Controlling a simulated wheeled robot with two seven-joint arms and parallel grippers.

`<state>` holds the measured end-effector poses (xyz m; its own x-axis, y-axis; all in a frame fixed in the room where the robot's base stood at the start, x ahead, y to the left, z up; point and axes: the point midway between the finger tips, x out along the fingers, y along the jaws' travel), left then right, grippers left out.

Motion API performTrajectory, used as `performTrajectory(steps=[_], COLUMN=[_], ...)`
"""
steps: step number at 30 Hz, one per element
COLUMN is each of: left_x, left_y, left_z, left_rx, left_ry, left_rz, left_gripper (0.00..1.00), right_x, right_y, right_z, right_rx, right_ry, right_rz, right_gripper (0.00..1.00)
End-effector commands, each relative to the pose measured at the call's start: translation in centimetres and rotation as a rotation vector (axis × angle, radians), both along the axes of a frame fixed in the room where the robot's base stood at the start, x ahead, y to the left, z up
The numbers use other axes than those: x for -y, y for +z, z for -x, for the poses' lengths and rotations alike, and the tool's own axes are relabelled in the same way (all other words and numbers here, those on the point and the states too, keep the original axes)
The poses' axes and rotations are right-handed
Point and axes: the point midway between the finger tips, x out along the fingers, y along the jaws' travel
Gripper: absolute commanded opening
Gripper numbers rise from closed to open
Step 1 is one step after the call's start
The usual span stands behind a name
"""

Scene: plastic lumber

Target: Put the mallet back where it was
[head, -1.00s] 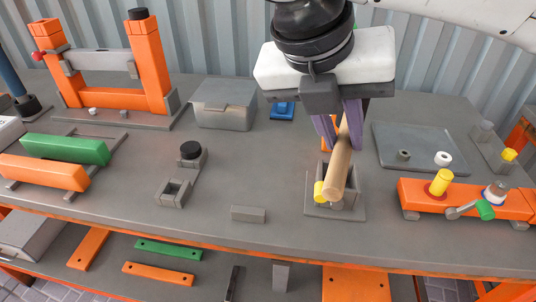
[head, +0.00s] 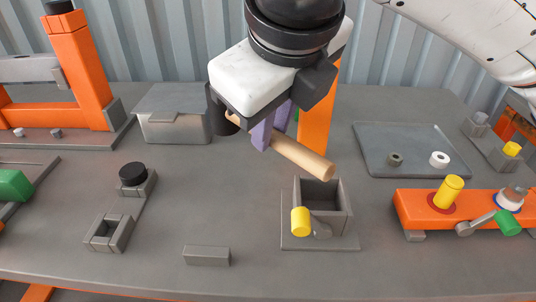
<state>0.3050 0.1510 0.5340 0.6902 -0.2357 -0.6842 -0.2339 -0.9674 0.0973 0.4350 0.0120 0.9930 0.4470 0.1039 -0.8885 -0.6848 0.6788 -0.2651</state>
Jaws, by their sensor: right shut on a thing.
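The mallet shows as a pale wooden handle (head: 303,157) gripped between the purple fingers of my right gripper (head: 271,127). The handle is tilted, its free end pointing down and right. At its other end a dark, rounded piece (head: 222,112) shows beside the gripper body; it looks like the mallet head, partly hidden. The handle's free end is just above and behind a grey open-topped box holder (head: 345,212) on a flat base, apart from it as far as I can tell. My left gripper is not in view.
A yellow knob (head: 300,222) sits on the holder's front. An upright orange piece (head: 318,115) stands behind the gripper. A grey tray (head: 410,150) and an orange beam with pegs (head: 420,209) are at right. A lidded grey box (head: 172,110) is at left.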

Motion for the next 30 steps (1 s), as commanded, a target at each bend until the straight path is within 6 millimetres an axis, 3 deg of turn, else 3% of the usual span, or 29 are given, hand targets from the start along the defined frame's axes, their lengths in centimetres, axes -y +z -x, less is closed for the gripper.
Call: performTrajectory(steps=[7, 25, 26, 28, 30], left_x=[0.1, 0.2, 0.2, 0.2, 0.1], left_y=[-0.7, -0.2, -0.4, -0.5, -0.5], left_z=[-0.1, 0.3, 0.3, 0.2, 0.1], left_rx=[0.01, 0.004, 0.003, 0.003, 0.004], left_ry=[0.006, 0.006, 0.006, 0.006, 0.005], left_rz=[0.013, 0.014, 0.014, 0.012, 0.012], left_gripper=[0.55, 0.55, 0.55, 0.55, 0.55], right_x=[0.0, 0.0, 0.0, 0.0, 0.0], right_y=[-4.0, -5.0, -5.1, -5.1, -5.1], right_z=[0.0, 0.0, 0.0, 0.0, 0.0], right_rx=[0.001, 0.001, -0.001, -0.001, -0.001], right_ry=[-0.001, 0.0, 0.0, -0.001, -0.001], right_rz=[-0.001, -0.002, 0.001, 0.0, 0.0], right_gripper=[0.0, 0.0, 0.22, 0.34, 0.37])
